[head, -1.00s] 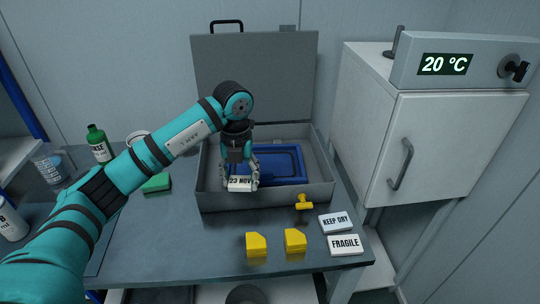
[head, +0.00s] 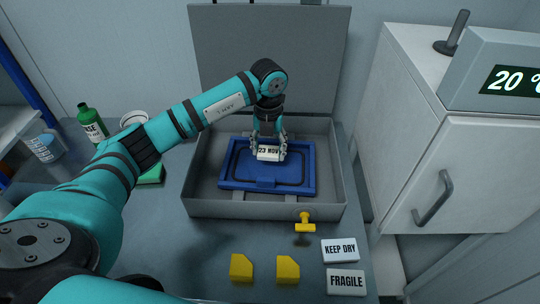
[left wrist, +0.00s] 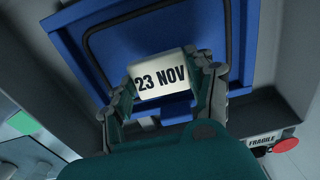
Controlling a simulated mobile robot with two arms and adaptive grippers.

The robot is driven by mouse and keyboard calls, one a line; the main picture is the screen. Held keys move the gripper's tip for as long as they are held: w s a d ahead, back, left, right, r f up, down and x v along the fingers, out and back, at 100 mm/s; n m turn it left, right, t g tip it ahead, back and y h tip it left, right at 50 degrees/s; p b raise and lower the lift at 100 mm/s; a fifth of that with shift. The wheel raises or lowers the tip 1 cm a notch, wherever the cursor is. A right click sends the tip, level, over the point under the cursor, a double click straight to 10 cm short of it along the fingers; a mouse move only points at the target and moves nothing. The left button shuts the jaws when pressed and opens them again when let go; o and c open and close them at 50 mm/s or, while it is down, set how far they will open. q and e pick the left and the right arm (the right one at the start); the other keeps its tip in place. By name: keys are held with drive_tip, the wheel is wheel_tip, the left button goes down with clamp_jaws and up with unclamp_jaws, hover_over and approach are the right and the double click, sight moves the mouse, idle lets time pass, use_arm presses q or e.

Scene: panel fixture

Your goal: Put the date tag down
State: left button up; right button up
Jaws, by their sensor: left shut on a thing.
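The date tag (head: 270,153) is a small white block marked "23 NOV". My left gripper (head: 269,143) is shut on it and holds it over the blue panel (head: 232,184) inside the open grey case (head: 200,205). In the left wrist view the tag (left wrist: 160,76) sits between the two fingers, in front of the blue panel (left wrist: 105,50). I cannot tell whether the tag touches the panel. My right gripper is not in view.
In front of the case are a yellow T-shaped piece (head: 305,224), two yellow blocks (head: 242,267), a "KEEP DRY" tag (head: 339,250) and a "FRAGILE" tag (head: 346,281). A green bottle (head: 92,125) stands at the left. A white cabinet (head: 470,170) stands at the right.

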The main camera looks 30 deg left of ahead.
sight(269, 165)
use_arm(q)
drive_tip(key=shift+w+f, duration=0.1)
drive_tip(key=shift+f, duration=0.25)
wheel_tip(269, 165, down, 3)
drive_tip(key=shift+d+f, duration=0.1)
drive_tip(key=shift+f, duration=0.3)
drive_tip(key=o, duration=0.8)
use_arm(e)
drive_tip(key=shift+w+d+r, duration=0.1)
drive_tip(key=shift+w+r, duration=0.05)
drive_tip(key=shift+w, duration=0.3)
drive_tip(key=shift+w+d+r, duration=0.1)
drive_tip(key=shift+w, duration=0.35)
